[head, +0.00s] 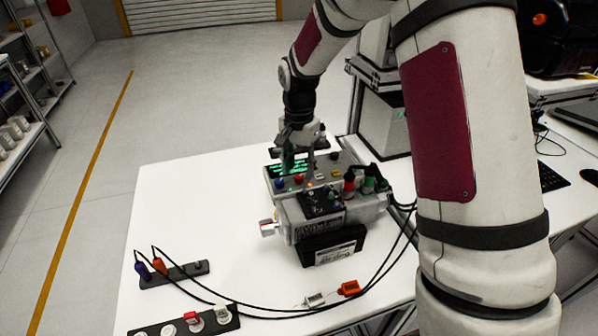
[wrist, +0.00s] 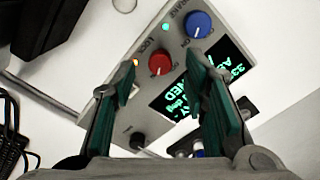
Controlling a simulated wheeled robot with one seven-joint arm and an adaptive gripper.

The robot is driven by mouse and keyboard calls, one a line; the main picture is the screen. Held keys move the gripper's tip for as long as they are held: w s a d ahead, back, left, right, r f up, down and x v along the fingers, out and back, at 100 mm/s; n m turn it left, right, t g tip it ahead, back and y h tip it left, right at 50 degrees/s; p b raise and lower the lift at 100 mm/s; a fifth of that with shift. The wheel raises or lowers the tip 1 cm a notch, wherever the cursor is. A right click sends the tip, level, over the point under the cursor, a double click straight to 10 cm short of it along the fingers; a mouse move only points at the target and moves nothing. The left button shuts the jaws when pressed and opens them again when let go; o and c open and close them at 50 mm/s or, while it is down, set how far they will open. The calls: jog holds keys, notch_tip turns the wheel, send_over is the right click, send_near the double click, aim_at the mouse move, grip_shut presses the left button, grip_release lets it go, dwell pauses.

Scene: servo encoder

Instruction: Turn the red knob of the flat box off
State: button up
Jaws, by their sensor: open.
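The flat box (wrist: 182,42) is a light grey panel with a green-text screen (wrist: 172,100), a red knob (wrist: 160,62) and a blue knob (wrist: 198,24). In the head view the red knob (head: 299,178) and the blue knob (head: 280,183) show near the box's front edge, beside the screen (head: 290,167). My gripper (wrist: 163,68) is open, with green-padded fingers spread on either side of the red knob in the wrist view. Its fingertips also show over the box in the head view (head: 297,160). Whether they touch the knob cannot be told.
A grey device (head: 372,205) with red and green connectors and a black unit (head: 322,203) sit just in front of the box. Black cables (head: 385,262) loop across the white table (head: 190,225). Socket strips (head: 174,274) lie at the front left. The table's left part is clear.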

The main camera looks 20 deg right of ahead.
aim_at(299, 179)
jog(key=shift+f, duration=1.05)
grip_shut()
jog(key=shift+n, duration=0.4)
jog(key=n, duration=0.5)
jog(key=shift+n, duration=0.3)
jog(key=n, duration=0.5)
jog(key=shift+n, duration=0.3)
